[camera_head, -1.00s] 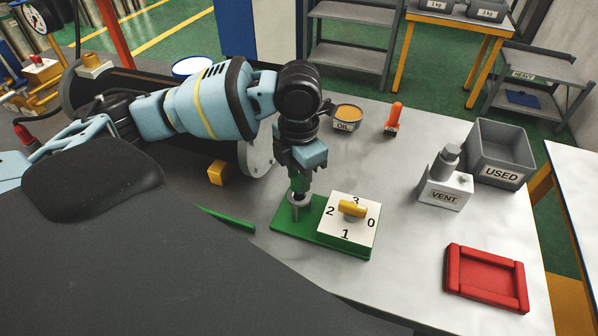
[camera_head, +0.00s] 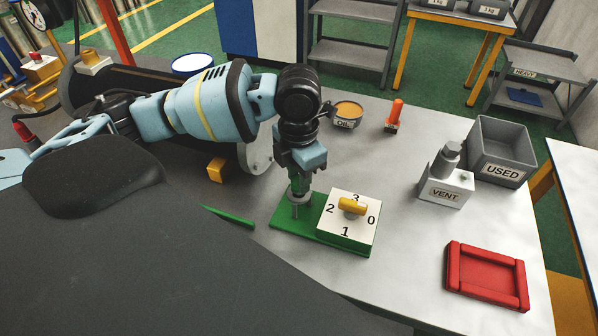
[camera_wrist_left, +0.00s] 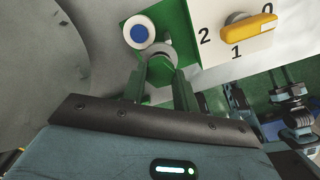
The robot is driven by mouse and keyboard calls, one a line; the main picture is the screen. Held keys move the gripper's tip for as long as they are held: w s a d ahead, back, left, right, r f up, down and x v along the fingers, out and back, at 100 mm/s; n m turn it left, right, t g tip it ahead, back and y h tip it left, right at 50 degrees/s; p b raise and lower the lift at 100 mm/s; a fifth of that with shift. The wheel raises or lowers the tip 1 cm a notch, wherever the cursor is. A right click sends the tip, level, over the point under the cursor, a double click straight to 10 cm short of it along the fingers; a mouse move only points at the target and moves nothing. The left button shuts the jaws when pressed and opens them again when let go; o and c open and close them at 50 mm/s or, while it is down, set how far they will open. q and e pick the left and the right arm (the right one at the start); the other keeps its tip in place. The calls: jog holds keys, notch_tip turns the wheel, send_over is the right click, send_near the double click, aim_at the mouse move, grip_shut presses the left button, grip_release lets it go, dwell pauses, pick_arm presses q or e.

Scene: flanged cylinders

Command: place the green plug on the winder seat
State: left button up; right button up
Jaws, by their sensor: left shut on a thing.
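The winder is a green base (camera_head: 284,238) with a white dial block marked 0 to 3 (camera_head: 347,240) and a yellow knob (camera_head: 352,205). My left gripper (camera_head: 299,182) points down over the left part of the base and is shut on the green plug (camera_wrist_left: 158,72), which is mostly hidden between the fingers. A grey flange (camera_head: 298,196) and a short upright grey stem (camera_head: 296,211) show below the fingertips; I cannot tell whether they touch. In the left wrist view, a white disc with a blue centre (camera_wrist_left: 139,32) lies beside the fingertips. The seat is largely hidden. My right gripper is out of view.
Behind stand an oil tin (camera_head: 347,121) and an orange-topped item (camera_head: 395,116). To the right are the VENT block (camera_head: 446,190), the grey USED bin (camera_head: 500,172) and a red tray (camera_head: 487,303). A yellow block (camera_head: 216,171) lies left. Table between winder and tray is clear.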

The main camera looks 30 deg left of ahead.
pick_arm(q)
jog(key=shift+f, duration=0.3)
dwell(0.4)
jog(key=o, duration=1.1)
jog(key=shift+r, duration=3.9)
